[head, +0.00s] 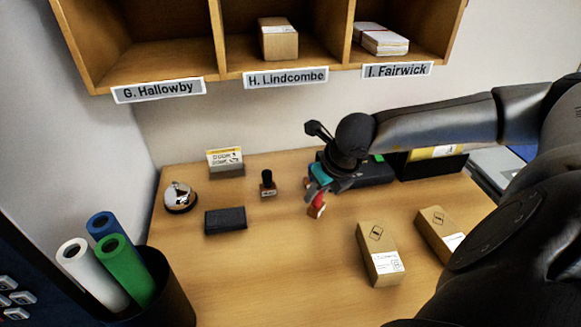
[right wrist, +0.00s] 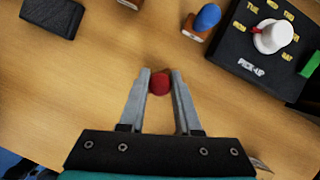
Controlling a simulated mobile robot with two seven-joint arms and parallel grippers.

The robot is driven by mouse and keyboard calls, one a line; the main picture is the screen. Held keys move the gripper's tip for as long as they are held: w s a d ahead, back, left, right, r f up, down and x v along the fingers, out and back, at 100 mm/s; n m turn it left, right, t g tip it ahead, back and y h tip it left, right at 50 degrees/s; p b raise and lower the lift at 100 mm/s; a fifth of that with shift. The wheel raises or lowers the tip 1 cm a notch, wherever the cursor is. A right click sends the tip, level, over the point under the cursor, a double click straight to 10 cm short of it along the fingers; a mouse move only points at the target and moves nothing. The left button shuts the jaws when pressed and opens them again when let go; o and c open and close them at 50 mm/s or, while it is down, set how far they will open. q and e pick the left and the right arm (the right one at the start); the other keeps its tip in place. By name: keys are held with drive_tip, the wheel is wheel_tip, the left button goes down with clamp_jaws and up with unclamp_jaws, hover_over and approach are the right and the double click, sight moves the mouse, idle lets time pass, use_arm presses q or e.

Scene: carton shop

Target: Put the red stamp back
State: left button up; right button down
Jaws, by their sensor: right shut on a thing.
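The red stamp (head: 319,201) has a red knob and a small wooden base, and hangs tilted under my right gripper (head: 316,187) in the head view. In the right wrist view its red knob (right wrist: 159,84) sits between the two fingertips of my right gripper (right wrist: 160,82), which is shut on it. I cannot tell whether its base touches the table. A black-handled stamp (head: 268,184) stands upright to the left. A blue-knobbed stamp (right wrist: 207,17) shows in the right wrist view. My left gripper is not in view.
A dark pad (head: 225,220) and a bell (head: 180,197) lie left. A black dial box marked PICK-UP (right wrist: 262,72) stands beyond the gripper. Two cartons (head: 379,254) (head: 437,232) lie right. Paper rolls (head: 122,268) stand in a front-left bin. The front middle table is clear.

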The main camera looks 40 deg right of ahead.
drive_tip(key=w, duration=0.5)
drive_tip(key=w+d, duration=0.1)
drive_tip(key=w, duration=0.2)
drive_tip(key=shift+p, duration=0.35)
drive_tip(key=w, duration=0.3)
drive_tip(key=shift+d, duration=0.2)
drive_tip(key=shift+s+f, duration=0.1)
drive_tip(key=shift+f, duration=0.5)
drive_tip(key=shift+d+f, duration=0.1)
drive_tip(key=shift+f, duration=0.05)
drive_tip(key=shift+f, duration=0.2)
drive_tip(key=c, duration=0.6)
unclamp_jaws()
drive_tip(key=shift+r, duration=0.1)
drive_tip(key=shift+r, duration=0.1)
